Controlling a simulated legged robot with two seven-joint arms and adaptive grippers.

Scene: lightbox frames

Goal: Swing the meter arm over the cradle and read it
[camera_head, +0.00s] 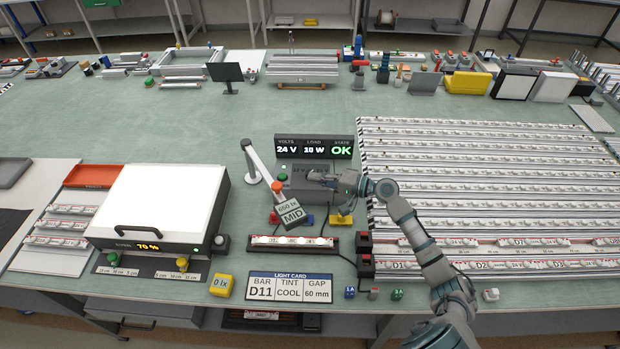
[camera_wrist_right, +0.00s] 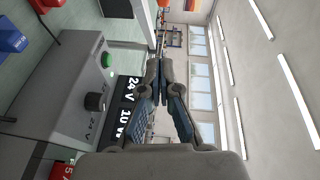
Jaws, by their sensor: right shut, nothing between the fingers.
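The cradle (camera_head: 258,241) in front holds a light bar (camera_head: 292,241). In the picture the head lies above the cradle; whether it is directly over it I cannot tell. My right gripper (camera_head: 318,177) is shut and empty at the grey supply box (camera_head: 300,190), right of the meter head. Its closed fingers (camera_wrist_right: 165,80) show in the right wrist view beside the box. My left gripper is out of view.
The supply display (camera_head: 314,149) reads 24 V, 10 W, OK. The light card (camera_head: 289,288) reads D11, COOL, 60 mm. A yellow 0 lx block (camera_head: 221,285) sits left of it. A white-lidded box (camera_head: 155,205) stands left; racks of bars (camera_head: 490,180) fill the right.

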